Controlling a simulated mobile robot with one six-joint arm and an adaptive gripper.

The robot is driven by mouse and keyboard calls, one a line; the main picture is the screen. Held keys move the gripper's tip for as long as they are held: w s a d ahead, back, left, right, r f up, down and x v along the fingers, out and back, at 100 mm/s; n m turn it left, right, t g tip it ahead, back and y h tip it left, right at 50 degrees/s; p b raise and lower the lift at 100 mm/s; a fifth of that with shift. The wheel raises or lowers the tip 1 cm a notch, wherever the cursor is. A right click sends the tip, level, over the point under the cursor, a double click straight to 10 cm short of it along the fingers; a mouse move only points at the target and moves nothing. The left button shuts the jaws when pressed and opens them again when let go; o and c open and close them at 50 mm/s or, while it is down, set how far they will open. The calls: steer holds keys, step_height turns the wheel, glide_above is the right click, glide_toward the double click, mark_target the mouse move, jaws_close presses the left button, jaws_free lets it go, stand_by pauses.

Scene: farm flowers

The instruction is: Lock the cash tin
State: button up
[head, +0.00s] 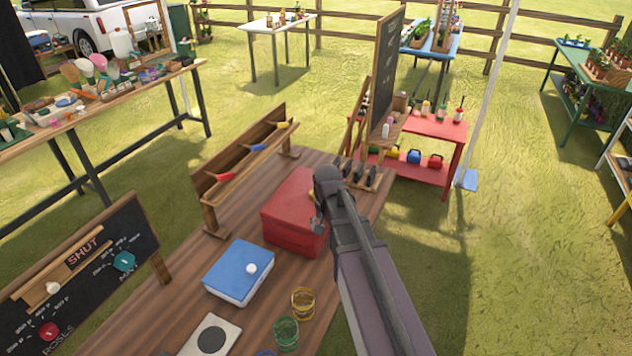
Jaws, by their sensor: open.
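A red box (290,208), which looks like the cash tin, stands on the brown wooden table with its lid down. My arm reaches in from the lower right and covers the box's right side. My gripper (318,217) is at that right side, small and partly hidden by my own arm; it is open. I cannot tell whether it touches the box. No lock or key can be made out.
A wooden rack (245,165) with coloured-handled tools stands behind left; a chalkboard (385,75) rises behind.

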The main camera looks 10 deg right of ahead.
steer(key=w+r+m+p, duration=0.3)
steer(key=w+r+p, duration=0.2)
steer(key=w, duration=0.4)
steer(key=w+r+m+p, duration=0.4)
steer(key=w+r+p, duration=0.2)
steer(key=w, duration=0.3)
steer(key=shift+w+r, duration=0.2)
steer(key=shift+r, duration=0.6)
steer(key=shift+f, duration=0.15)
step_height(320, 180, down, 14)
steer(key=b, duration=1.4)
steer(key=shift+r, duration=0.2)
steer(key=shift+s, duration=0.1)
steer(key=c, duration=1.2)
steer(key=shift+d, duration=0.15)
